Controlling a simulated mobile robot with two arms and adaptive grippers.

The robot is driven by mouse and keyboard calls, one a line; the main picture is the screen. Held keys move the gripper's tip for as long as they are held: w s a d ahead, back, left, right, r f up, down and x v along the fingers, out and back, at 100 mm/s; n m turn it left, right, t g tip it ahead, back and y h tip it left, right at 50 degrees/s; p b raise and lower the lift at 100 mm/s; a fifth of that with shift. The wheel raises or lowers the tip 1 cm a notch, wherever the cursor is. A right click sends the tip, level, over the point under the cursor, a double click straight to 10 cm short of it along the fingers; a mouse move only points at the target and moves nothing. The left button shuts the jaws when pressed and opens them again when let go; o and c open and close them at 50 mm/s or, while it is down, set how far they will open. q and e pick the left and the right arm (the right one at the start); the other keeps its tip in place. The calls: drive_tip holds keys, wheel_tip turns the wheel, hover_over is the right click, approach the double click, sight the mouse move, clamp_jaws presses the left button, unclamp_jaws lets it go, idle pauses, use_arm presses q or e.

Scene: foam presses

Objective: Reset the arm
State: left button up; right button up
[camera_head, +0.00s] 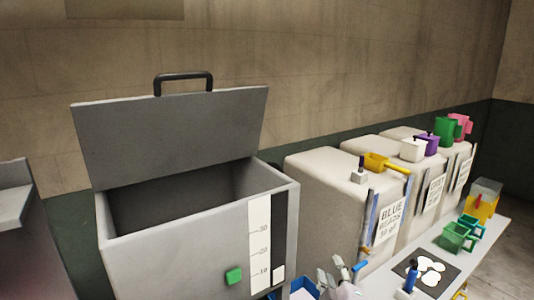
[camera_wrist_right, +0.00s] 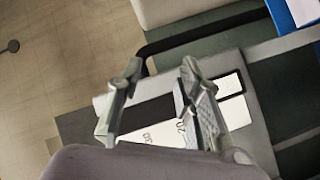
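My right gripper (camera_head: 330,278) shows at the bottom of the head view, right of the open grey press box (camera_head: 190,245). In the right wrist view my right gripper (camera_wrist_right: 160,68) has its two fingers apart with nothing between them. Beyond the fingers lies the box's front with its white scale strip (camera_wrist_right: 170,132) and black strip. My left gripper is in neither view.
The box's lid (camera_head: 175,135) stands raised. A blue bin (camera_head: 303,287) sits below beside it. Pale sacks, one labelled "BLUE BEADS" (camera_head: 390,222), carry coloured scoops and cups. A bench (camera_head: 385,284) at right holds green cups (camera_head: 458,238) and a dark mat (camera_head: 408,268).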

drive_tip(key=s+d+f+m+g, duration=0.4)
drive_tip(key=s+f+m+g, duration=0.25)
drive_tip(key=s+f, duration=0.8)
drive_tip(key=s+d+f+m+g, duration=0.1)
drive_tip(key=s+f+m+g, duration=0.2)
drive_tip(key=s, duration=0.6)
drive_tip(key=s+d+f+g, duration=0.1)
drive_tip(key=s+f+g, duration=0.25)
drive_tip(key=s, duration=0.55)
wheel_tip(320, 180, down, 36)
drive_tip(key=s+r+g+b, duration=0.1)
drive_tip(key=s+b, duration=0.1)
drive_tip(key=b, duration=0.6)
use_arm(q)
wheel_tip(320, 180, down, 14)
drive_tip(key=b, duration=0.6)
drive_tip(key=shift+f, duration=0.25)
use_arm(e)
drive_tip(key=s+d+f, duration=0.1)
drive_tip(key=s+f, duration=0.7)
drive_tip(key=f, duration=0.3)
drive_tip(key=s+d+f+g, duration=0.1)
drive_tip(key=s+f, duration=0.7)
drive_tip(key=f, duration=0.2)
drive_tip(key=shift+d+f, duration=0.25)
drive_tip(key=shift+f, duration=0.1)
